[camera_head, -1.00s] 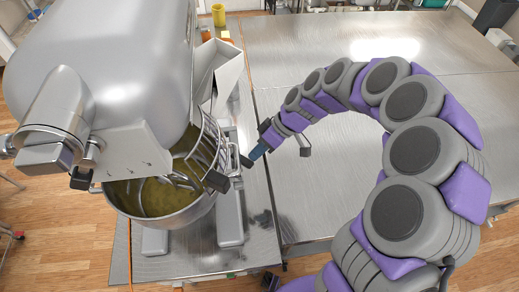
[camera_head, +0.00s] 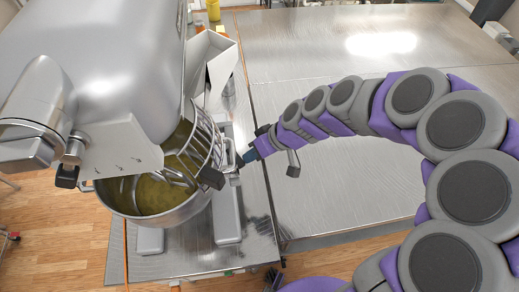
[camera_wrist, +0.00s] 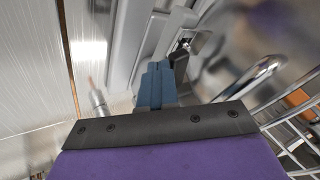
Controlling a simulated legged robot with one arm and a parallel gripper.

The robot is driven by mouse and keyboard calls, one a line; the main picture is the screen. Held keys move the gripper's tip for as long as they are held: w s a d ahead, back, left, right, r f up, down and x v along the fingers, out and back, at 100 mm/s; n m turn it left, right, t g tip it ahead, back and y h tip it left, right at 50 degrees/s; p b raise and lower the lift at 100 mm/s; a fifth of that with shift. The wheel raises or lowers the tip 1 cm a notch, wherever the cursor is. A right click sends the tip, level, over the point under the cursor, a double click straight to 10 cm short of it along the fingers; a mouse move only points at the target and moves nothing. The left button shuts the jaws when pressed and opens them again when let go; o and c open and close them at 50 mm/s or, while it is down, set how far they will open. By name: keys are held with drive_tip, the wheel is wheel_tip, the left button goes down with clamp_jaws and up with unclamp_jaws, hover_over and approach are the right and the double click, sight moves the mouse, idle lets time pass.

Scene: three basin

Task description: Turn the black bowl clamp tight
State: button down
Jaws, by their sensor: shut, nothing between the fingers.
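The black bowl clamp (camera_wrist: 181,66) shows in the wrist view as a small dark piece under a metal bolt, just right of my fingertips. My gripper (camera_wrist: 157,68) has its blue fingers together, with nothing between them. The fingertips are beside the clamp; I cannot tell if they touch it. In the head view my gripper (camera_head: 247,157) is at the right side of the steel mixing bowl (camera_head: 180,217), and it largely hides the clamp there. The bowl sits under the grey mixer head (camera_head: 100,60) and holds a yellowish mix.
The wire guard (camera_head: 207,140) and a metal chute (camera_head: 212,65) rise close to my gripper. A black knob (camera_head: 211,178) juts out at the bowl's right. The steel table (camera_head: 340,190) on the right is clear beneath my arm. A yellow cup (camera_head: 213,10) stands at the back.

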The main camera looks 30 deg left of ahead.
drive_tip(key=shift+s+a+m+t+b, duration=0.1)
drive_tip(key=shift+s+m+t+b, duration=0.3)
drive_tip(key=shift+s+m, duration=0.35)
drive_tip(key=shift+s, duration=0.1)
drive_tip(key=shift+a, duration=0.1)
idle(0.3)
